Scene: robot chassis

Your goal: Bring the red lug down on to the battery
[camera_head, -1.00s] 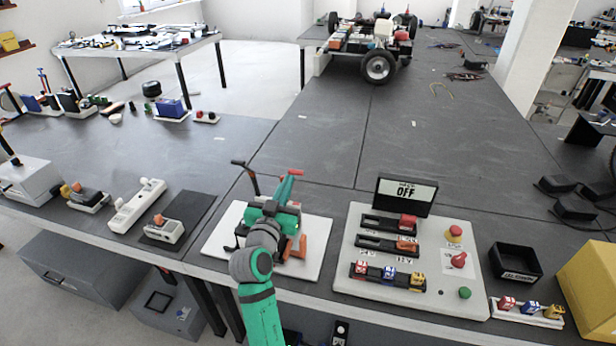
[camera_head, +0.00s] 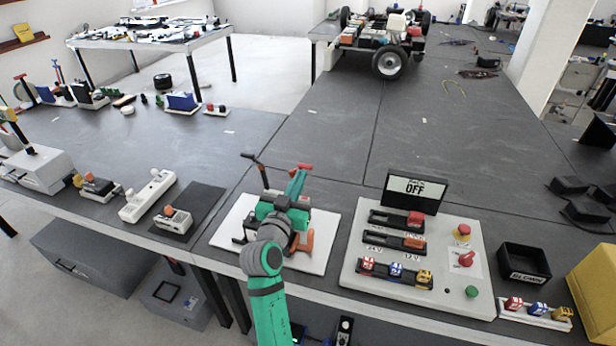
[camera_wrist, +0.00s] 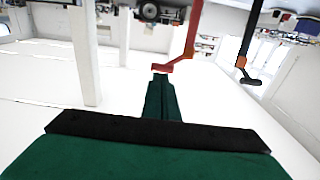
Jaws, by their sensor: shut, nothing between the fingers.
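The red lug (camera_head: 305,167) shows as a short red bar at the top of its stand on the white board (camera_head: 318,262). In the wrist view the red lug (camera_wrist: 165,66) hangs on a red stem just beyond my fingertips. My gripper (camera_head: 300,174) is shut and empty, its green fingers in front of the red stem. In the wrist view its fingertips (camera_wrist: 160,77) are close to the lug; I cannot tell whether they touch. A black lever (camera_head: 255,162) stands to the left. The battery is mostly hidden behind my gripper and arm.
A control panel (camera_head: 350,290) with an OFF display (camera_head: 414,190) stands to the right of the board. A dark mat (camera_head: 208,203) with a small white device (camera_head: 173,222) lies to the left. The bench beyond the board is clear.

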